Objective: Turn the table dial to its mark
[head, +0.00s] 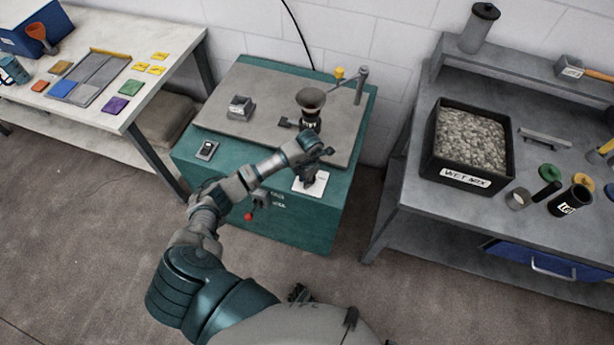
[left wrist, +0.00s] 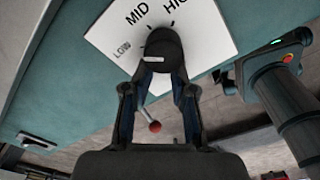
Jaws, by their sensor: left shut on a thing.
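The dial is a black round knob (left wrist: 163,48) with a small white mark on its side. It sits on a white plate (left wrist: 205,28) printed LOW, MID and HIGH in the left wrist view. The same plate (head: 318,184) shows on the front right of the teal bench (head: 340,212) in the head view. My left gripper (left wrist: 160,70) is shut on the knob, one finger on each side. In the head view my left gripper (head: 309,173) hides most of the knob. I cannot tell which label the knob points to.
A red-balled lever (head: 249,217) sticks out of the bench front, and also shows in the left wrist view (left wrist: 155,127). A funnel (head: 311,99), a grey block (head: 240,107) and a switch box (head: 207,150) stand on the bench. Tables stand left and right.

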